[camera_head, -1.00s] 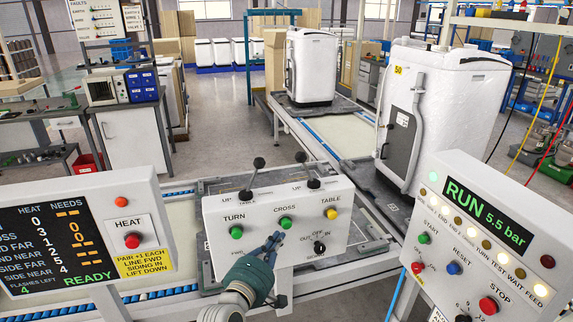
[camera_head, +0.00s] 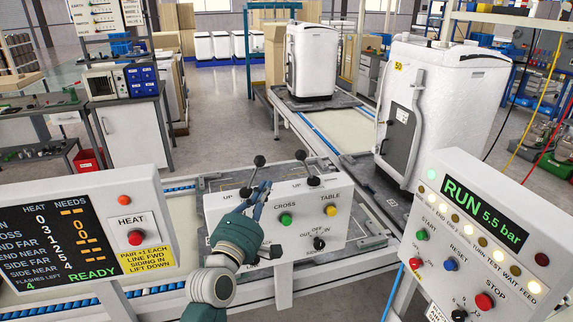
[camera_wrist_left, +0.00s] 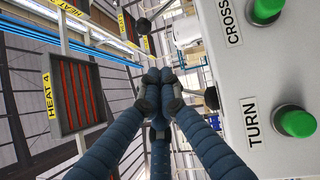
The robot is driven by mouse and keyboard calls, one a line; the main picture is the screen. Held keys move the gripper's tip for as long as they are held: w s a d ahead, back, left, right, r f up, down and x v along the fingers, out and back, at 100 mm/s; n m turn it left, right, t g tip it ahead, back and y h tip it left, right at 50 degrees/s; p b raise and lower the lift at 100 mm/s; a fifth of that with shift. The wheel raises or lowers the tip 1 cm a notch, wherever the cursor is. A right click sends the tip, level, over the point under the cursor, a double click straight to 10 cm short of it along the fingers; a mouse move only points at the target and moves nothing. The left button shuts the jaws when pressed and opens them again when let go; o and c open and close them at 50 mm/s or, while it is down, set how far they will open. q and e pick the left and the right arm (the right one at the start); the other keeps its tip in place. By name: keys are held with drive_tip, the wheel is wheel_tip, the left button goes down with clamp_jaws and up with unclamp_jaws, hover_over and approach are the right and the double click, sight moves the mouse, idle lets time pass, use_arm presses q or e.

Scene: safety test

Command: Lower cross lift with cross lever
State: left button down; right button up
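A white control box (camera_head: 330,226) stands in the middle of the head view. On its top are a left lever (camera_head: 259,160) and a right lever (camera_head: 300,156), both with black ball knobs and both tilted; I cannot read which one is the cross lever. A green CROSS button (camera_head: 286,220) and a yellow TABLE button (camera_head: 333,209) are on its front. My left gripper (camera_head: 263,189) is just in front of the left lever, covering the TURN button. Its fingertips look closed together and empty in the left wrist view (camera_wrist_left: 161,88). My right gripper is not in view.
A heat panel (camera_head: 80,240) stands at the left and a RUN panel (camera_head: 480,235) at the right, close to the box. Behind are a conveyor (camera_head: 345,132) and white cabinets, one on a grey plate (camera_head: 427,110). Green TURN button (camera_wrist_left: 297,122) shows in the wrist view.

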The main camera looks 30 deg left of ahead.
use_arm(q)
drive_tip(key=p+x, duration=0.2)
drive_tip(key=x, duration=0.5)
drive_tip(key=shift+w+r, duration=0.2)
drive_tip(key=shift+w, duration=0.1)
drive_tip(key=shift+w+d+r+p, duration=0.2)
drive_tip(key=shift+w+d+p, duration=0.45)
drive_tip(key=shift+w, duration=0.25)
drive_tip(key=shift+w+d+r, duration=0.1)
drive_tip(key=shift+w+d, duration=0.2)
drive_tip(key=shift+w, duration=0.1)
drive_tip(key=shift+w, duration=0.1)
